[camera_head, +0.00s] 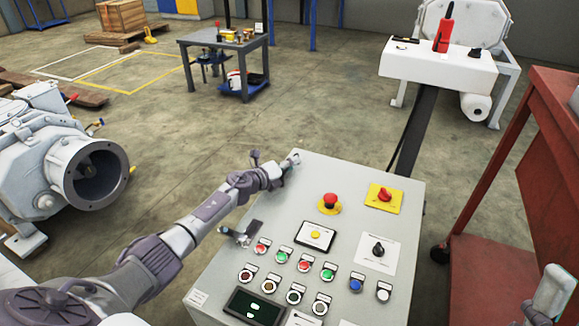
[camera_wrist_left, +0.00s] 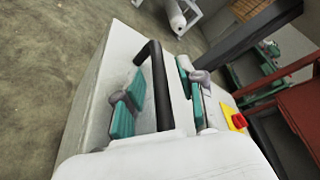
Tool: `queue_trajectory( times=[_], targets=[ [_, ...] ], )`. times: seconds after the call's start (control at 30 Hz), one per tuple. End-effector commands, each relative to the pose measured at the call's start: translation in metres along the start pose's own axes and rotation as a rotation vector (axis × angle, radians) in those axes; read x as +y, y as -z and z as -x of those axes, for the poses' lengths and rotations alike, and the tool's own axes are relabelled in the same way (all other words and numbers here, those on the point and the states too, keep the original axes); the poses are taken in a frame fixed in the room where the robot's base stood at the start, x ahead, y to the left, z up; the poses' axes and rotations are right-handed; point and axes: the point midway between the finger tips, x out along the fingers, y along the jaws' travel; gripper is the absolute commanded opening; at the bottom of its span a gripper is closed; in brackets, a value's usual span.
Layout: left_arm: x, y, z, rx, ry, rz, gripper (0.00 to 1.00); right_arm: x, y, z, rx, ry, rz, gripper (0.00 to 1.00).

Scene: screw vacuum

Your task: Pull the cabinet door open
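The light grey control cabinet (camera_head: 217,268) stands at the bottom centre of the head view, its sloped top full of buttons and knobs. My left gripper (camera_head: 289,162) reaches over to the cabinet's far left edge. In the left wrist view a black bar handle (camera_wrist_left: 157,85) stands out from a pale cabinet face (camera_wrist_left: 103,85). The teal finger pads of my left gripper (camera_wrist_left: 158,97) are apart, one on each side of the handle. I cannot tell whether either pad touches it. The door's outline is hard to make out.
A red emergency button (camera_head: 330,201) and a red knob on a yellow plate (camera_head: 383,195) sit on the cabinet top. A grey machine (camera_head: 50,165) stands at left, a red cart (camera_head: 490,280) at right. A workbench (camera_head: 225,42) stands behind.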

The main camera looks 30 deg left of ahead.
Motion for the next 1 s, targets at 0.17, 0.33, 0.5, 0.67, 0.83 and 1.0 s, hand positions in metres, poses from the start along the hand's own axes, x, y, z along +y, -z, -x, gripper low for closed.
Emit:
queue_trajectory(
  times=[0.17, 0.33, 0.5, 0.67, 0.83, 1.0],
  targets=[
    [0.0, 0.0, 0.0, 0.0, 0.0, 0.0, 0.38, 0.0, 0.0, 0.0, -0.001, 0.0, 0.0, 0.4],
    [0.0, 0.0, 0.0, 0.0, 0.0, 0.0, 0.09, 0.0, 0.0, 0.0, -0.001, 0.0, 0.0, 0.4],
    [0.0, 0.0, 0.0, 0.0, 0.0, 0.001, 0.0, 0.0, 0.0, 0.0, -0.002, 0.0, 0.0, 0.4],
    [0.0, 0.0, 0.0, -0.001, -0.001, 0.001, 0.0, 0.0, 0.0, 0.0, -0.002, 0.0, 0.001, 0.4],
    [0.0, -0.001, 0.001, -0.001, -0.001, -0.001, 0.0, 0.0, -0.001, -0.001, -0.008, 0.0, 0.001, 0.4],
    [-0.005, -0.003, 0.001, -0.001, -0.004, -0.008, 0.0, 0.002, -0.019, -0.002, -0.115, -0.004, 0.005, 0.4]
  ],
)
